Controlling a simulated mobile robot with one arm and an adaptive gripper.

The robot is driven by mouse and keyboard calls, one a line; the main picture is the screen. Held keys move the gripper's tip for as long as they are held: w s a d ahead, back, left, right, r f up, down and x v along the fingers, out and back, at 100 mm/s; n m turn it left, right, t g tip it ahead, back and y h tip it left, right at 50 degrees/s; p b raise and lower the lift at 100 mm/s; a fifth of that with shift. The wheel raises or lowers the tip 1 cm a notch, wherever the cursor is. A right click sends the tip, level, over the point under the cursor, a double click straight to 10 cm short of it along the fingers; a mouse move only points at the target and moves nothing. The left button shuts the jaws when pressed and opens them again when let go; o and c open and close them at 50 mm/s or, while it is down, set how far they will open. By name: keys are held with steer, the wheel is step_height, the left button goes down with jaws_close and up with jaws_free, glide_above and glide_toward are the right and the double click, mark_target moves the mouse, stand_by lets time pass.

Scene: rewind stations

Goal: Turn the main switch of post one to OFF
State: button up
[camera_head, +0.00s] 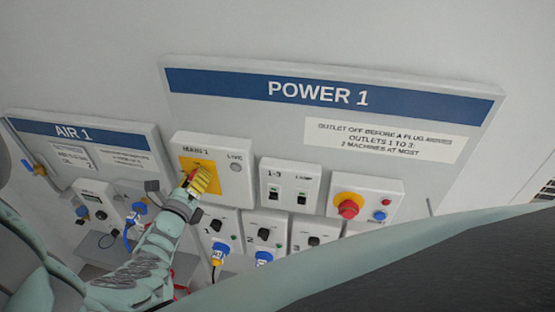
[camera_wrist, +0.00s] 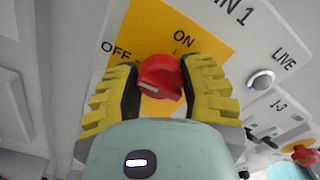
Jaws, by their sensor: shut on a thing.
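The main switch is a red rotary knob (camera_wrist: 160,75) on a yellow plate (camera_wrist: 150,28), with OFF printed at upper left and ON above. A pale mark shows on the knob's lower left face; which label the knob points to is unclear. My gripper (camera_head: 203,180) has yellow ribbed fingers at the MAIN 1 box (camera_head: 213,143) on the POWER 1 panel. In the wrist view my gripper (camera_wrist: 163,78) is shut on the knob, one finger on each side. In the head view the fingers hide most of the knob.
The LIVE lamp (camera_wrist: 260,80) beside the switch looks grey. To the right are a 1-3/LAMP breaker box (camera_head: 290,184) and a red emergency button (camera_head: 348,208) on yellow. Outlets with blue plugs (camera_head: 263,257) sit below. The AIR 1 panel (camera_head: 90,150) is at left.

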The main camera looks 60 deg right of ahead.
stand_by(0.3)
steer(key=o, duration=1.2)
steer(key=shift+a, duration=0.1)
steer(key=v, duration=1.2)
steer(key=shift+f, duration=0.1)
